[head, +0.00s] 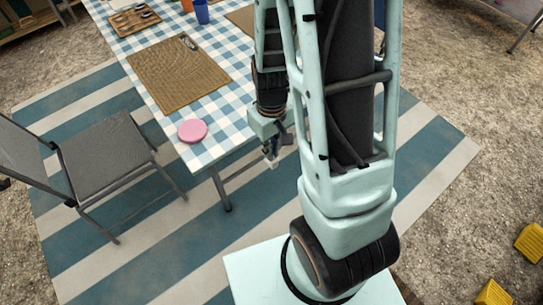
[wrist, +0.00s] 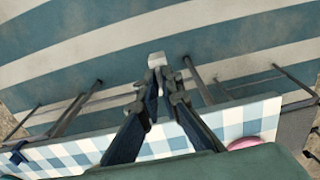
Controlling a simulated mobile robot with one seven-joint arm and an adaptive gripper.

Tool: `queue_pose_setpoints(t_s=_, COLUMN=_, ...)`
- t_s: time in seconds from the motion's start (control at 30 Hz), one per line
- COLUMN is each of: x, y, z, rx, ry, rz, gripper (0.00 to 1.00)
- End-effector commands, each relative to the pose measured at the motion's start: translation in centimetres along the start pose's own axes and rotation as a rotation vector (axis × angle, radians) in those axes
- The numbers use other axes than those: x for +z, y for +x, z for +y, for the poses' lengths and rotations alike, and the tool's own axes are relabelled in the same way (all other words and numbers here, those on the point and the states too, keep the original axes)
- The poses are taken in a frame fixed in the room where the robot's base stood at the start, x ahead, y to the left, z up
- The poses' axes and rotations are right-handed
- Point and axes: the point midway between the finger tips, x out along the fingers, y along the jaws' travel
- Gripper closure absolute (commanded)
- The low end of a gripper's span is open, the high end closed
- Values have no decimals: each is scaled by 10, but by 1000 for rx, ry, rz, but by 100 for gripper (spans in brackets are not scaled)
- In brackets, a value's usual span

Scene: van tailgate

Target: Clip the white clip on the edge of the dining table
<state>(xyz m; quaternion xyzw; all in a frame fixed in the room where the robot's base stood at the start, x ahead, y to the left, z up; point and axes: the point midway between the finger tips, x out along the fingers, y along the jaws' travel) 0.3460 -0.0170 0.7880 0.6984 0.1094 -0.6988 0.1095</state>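The dining table (head: 208,150) has a blue and white checked cloth, and its edge also runs across the lower part of the wrist view (wrist: 75,152). My gripper (head: 271,147) points down just off the table's near end, at the right in the head view. In the wrist view, my gripper (wrist: 160,75) has its fingertips closed on the white clip (wrist: 157,59). The white clip, small in the head view (head: 272,161), hangs below the fingers over the striped rug, apart from the table edge. My arm hides part of the table's right side.
A pink round item (head: 192,131) lies near the table's near end. A woven placemat (head: 180,72) and a blue cup (head: 201,12) are farther back. A grey chair (head: 105,152) stands at the left. A dark blue clip-like item (wrist: 17,156) sits on the table edge.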

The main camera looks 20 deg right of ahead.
Motion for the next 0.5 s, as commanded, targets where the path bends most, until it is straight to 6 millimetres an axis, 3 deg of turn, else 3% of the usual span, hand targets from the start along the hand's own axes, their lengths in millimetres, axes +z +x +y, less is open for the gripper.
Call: queue_pose_setpoints(t_s=0.5, x=-23, y=13, z=0, rx=0, ry=-4, rz=1, gripper=100)
